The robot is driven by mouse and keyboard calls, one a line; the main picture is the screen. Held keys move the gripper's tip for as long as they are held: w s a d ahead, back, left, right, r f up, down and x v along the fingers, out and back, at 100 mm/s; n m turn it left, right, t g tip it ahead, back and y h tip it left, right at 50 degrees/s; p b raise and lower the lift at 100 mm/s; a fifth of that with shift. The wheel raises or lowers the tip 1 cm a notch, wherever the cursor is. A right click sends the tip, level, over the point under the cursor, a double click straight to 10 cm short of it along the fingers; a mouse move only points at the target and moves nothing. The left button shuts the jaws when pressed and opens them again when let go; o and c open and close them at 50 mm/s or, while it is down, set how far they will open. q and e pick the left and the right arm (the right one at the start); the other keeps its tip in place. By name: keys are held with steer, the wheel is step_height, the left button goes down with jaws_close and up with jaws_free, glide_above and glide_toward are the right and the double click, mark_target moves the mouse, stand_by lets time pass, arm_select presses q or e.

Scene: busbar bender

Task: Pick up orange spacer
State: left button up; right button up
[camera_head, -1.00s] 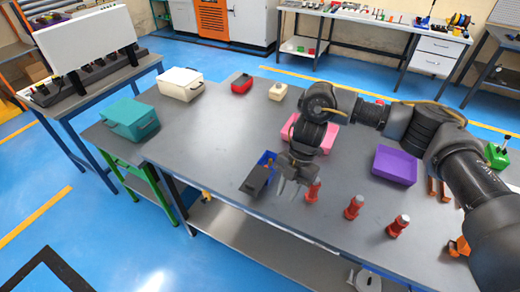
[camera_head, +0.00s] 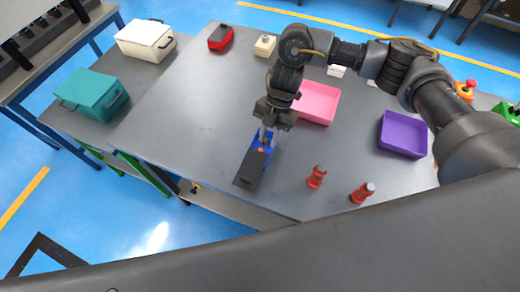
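A small orange piece (camera_head: 261,150), which may be the orange spacer, shows at the blue bin just below my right gripper's fingertips. The blue bin (camera_head: 269,144) is partly hidden by the gripper, and a dark grey block (camera_head: 252,168) lies at its near end. My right gripper (camera_head: 266,139) points down over the bin. Its fingers are small here, and I cannot tell whether they are apart or touching the orange piece. My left gripper is out of view.
A pink bin (camera_head: 318,103) stands right of the gripper and a purple bin (camera_head: 403,136) farther right. Two red posts (camera_head: 316,177) (camera_head: 362,193) stand near the front edge. A teal box (camera_head: 92,95) is at left. A large dark arm part of mine crosses the bottom.

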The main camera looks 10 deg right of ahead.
mark_target(261, 149)
steer(key=shift+w+a+f, duration=0.1)
steer(key=shift+a+f, duration=0.2)
steer(key=shift+f, duration=0.4)
steer(key=shift+w+f, duration=0.45)
steer(key=shift+w, duration=0.3)
steer(key=shift+w+f, duration=0.35)
steer(key=shift+w, duration=0.1)
steer(key=shift+s+a+f+p, duration=0.4)
steer(key=shift+s+f+p, duration=0.15)
steer(key=shift+f+p, duration=0.25)
steer(key=x, duration=0.2)
steer(key=shift+s+a+f, duration=0.1)
steer(key=shift+s+f, duration=0.1)
steer(key=shift+s, duration=0.05)
steer(key=shift+w+f, duration=0.15)
steer(key=c, duration=0.5)
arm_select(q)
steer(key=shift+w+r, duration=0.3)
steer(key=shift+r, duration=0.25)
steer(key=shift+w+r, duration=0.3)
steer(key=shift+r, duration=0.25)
arm_select(e)
jaws_close()
